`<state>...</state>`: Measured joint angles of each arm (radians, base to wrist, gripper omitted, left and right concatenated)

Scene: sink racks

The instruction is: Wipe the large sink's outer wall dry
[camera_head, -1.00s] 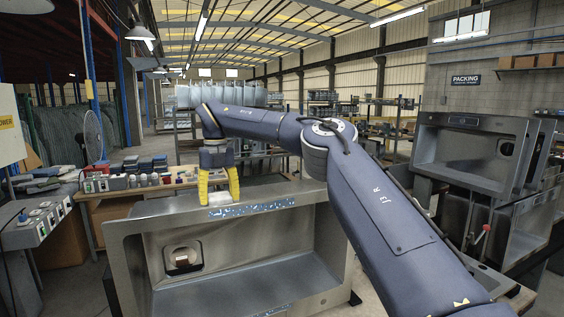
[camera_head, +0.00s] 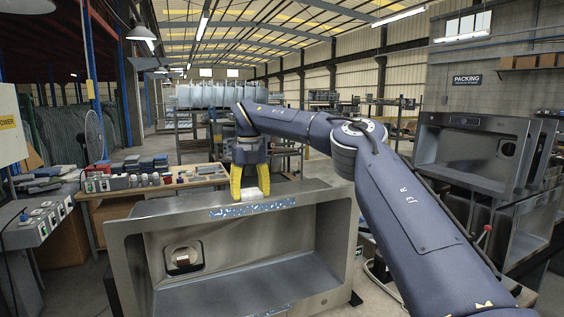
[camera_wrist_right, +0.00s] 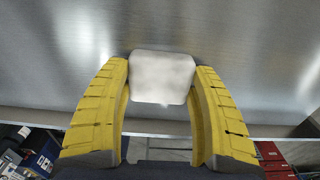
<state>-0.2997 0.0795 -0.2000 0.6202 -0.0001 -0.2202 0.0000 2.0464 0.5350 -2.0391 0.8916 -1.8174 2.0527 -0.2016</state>
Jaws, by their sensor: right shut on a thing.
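The large sink (camera_head: 150,232) stands tilted on its side in the middle of the head view, its basin facing me. Blue-white speckled wet patches (camera_head: 252,209) show along its upper front edge, and another lies at the lower edge. My right gripper (camera_head: 250,192), with yellow fingers, is shut on a white block-like wiping pad (camera_head: 249,194) at the sink's top wall. In the right wrist view the pad (camera_wrist_right: 161,78) sits between the fingertips against the grey metal wall (camera_wrist_right: 245,60); I cannot tell how firmly it touches. My left gripper is out of view.
More steel sinks (camera_head: 470,155) stand on the right. A workbench (camera_head: 160,185) with bottles and small boxes is behind on the left. A control box with buttons (camera_head: 38,222) is at the far left. A fan (camera_head: 94,135) stands behind it.

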